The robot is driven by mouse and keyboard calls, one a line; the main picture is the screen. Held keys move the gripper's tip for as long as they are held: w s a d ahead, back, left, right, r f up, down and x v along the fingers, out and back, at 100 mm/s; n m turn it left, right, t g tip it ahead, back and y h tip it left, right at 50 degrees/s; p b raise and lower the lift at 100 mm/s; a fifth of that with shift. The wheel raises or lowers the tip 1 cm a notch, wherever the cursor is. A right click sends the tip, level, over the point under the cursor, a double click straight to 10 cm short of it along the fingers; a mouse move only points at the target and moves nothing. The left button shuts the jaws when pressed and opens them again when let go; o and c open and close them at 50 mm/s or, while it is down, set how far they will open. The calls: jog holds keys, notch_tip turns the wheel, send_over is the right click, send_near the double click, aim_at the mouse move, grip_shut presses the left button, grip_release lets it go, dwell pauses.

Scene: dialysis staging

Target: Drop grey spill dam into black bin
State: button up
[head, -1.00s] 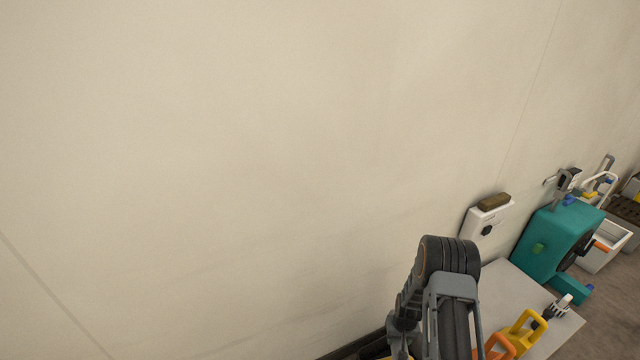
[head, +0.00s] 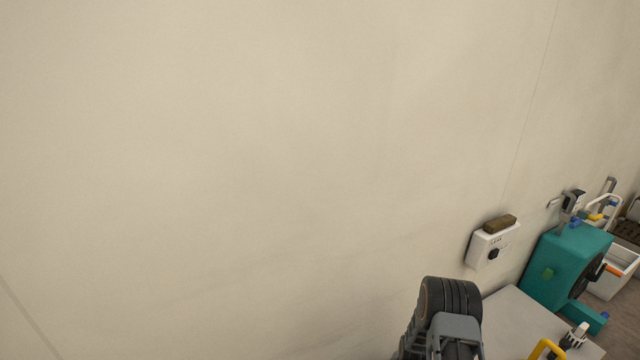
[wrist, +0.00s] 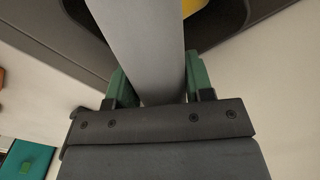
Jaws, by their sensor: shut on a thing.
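The grey spill dam (wrist: 145,45) is a long, smooth grey bar in the wrist view, running from the top edge down between my fingers. My gripper (wrist: 160,80) has green fingers and is shut on it, one finger on each side. Beyond the dam is a black bin (wrist: 68,40), with a dark grey rim and a black opening. The far end of the dam overlaps the opening; its height above the bin cannot be told. A yellow thing (wrist: 192,7) shows at the opening. The head view shows neither gripper, dam nor bin.
A pale wall fills most of the head view. At right stand a light table (head: 515,318), a teal machine (head: 565,262), a white wall box (head: 488,247) and a white bin (head: 612,278). A yellow handle (head: 546,350) shows at the bottom edge.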

jog(key=o, duration=1.1)
notch_tip(320, 180, up, 14)
jog(key=p, duration=0.4)
jog(key=shift+p, duration=0.3)
jog(key=s+a+r+t+p, duration=0.1)
jog(key=a+r+p, duration=0.2)
jog(key=r+p, duration=1.05)
jog(key=s+a+r+t+p, duration=0.1)
jog(key=s+a+r+p, duration=0.1)
jog(key=r, duration=2.2)
jog(key=s+a+r+p, duration=0.1)
jog(key=s+r+p, duration=0.2)
jog(key=r, duration=0.5)
jog(key=s+a+r+t+p, duration=0.1)
jog(key=s+a+r+p, duration=0.1)
jog(key=s+r+p, duration=0.2)
jog(key=s+a+r+n+p, duration=0.1)
jog(key=s+r+p, duration=0.3)
jog(key=r, duration=0.7)
jog(key=shift+s+a+r+t, duration=0.3)
jog(key=shift+s, duration=0.65)
